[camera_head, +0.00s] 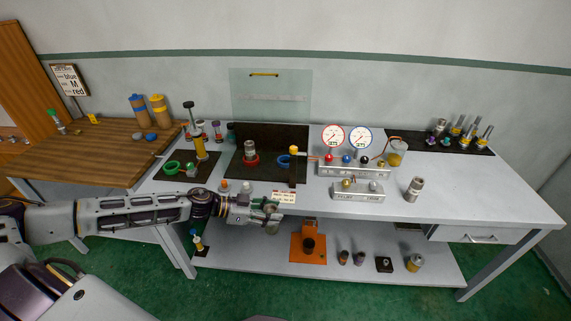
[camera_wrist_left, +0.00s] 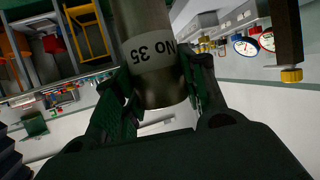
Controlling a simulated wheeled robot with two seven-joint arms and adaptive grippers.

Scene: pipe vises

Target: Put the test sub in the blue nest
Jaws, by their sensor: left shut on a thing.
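My left gripper (camera_head: 268,213) is at the front edge of the grey bench. It is shut on a grey metal cylinder, seen close in the left wrist view (camera_wrist_left: 148,25) with a white band reading "NO 35" between the green fingers (camera_wrist_left: 160,88). The blue nest (camera_head: 284,161), a blue ring, lies on the dark mat, farther back and slightly right of the gripper; it looks empty. A red ring (camera_head: 251,161) left of it has a metal cylinder (camera_head: 250,148) standing in it. Another metal cylinder (camera_head: 415,188) stands on the bench at right. My right gripper is out of view.
A dark post with a yellow top (camera_head: 293,166) stands just right of the blue nest. A gauge panel (camera_head: 352,168) stands farther right. A green ring (camera_head: 172,168) lies on a left mat. An orange stand (camera_head: 308,248) is on the lower shelf. The bench's right part is mostly clear.

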